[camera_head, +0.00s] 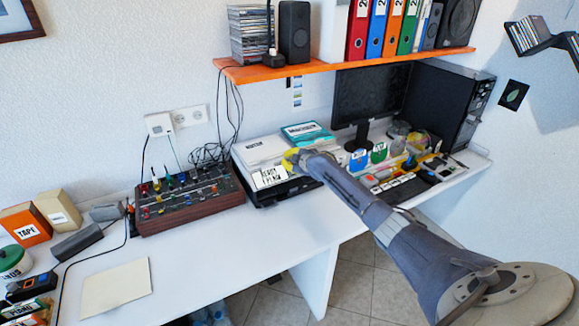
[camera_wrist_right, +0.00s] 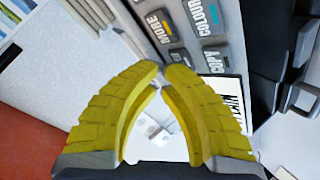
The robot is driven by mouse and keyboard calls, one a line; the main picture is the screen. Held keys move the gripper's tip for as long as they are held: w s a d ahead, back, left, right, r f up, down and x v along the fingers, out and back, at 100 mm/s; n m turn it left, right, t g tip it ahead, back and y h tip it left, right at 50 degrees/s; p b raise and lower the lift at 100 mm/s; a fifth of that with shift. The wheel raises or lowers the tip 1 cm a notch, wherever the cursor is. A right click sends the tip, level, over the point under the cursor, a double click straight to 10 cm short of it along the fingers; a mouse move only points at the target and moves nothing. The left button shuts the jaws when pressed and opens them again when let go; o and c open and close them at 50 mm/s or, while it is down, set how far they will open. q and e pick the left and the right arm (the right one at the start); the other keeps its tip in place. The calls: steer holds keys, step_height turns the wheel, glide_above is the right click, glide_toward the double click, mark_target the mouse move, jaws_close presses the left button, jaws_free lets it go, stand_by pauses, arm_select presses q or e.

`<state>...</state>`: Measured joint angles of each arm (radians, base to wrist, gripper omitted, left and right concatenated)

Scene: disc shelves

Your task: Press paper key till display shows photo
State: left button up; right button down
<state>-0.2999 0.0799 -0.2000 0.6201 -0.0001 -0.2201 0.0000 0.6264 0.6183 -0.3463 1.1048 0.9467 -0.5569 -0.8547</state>
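The printer (camera_head: 262,150) stands on the desk, left of the monitor. Its white display (camera_head: 270,176) carries two lines of black text that seem to read READY and PLAIN. In the right wrist view the display (camera_wrist_right: 232,90) is partly covered by a finger. Grey keys show there: MORE (camera_wrist_right: 160,24), COLOUR (camera_wrist_right: 203,17) and COPY (camera_wrist_right: 213,60). No label reading PAPER is visible; part of the key panel is behind the fingers. My right gripper (camera_wrist_right: 162,68) has its yellow fingertips together, empty, over the panel. Contact with a key cannot be told. My left gripper is not in view.
A mixer-like box with knobs (camera_head: 190,200) stands left of the printer. A teal-and-white box (camera_head: 308,133) lies on the printer's back. An orange shelf (camera_head: 270,72) hangs above. The desk in front of the mixer (camera_head: 210,255) is clear.

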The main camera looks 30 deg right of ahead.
stand_by(0.7)
steer(key=shift+s+r, duration=0.4)
steer(key=shift+r, duration=0.25)
steer(key=shift+s+a+r, duration=0.1)
steer(key=shift+s+r, duration=0.3)
steer(key=shift+r, duration=0.35)
steer(key=shift+s+d+r, duration=0.1)
steer(key=shift+s+r, duration=0.3)
steer(key=shift+r, duration=0.3)
steer(key=shift+s+a+r, duration=0.1)
steer(key=shift+s+r, duration=0.3)
steer(key=shift+r, duration=0.35)
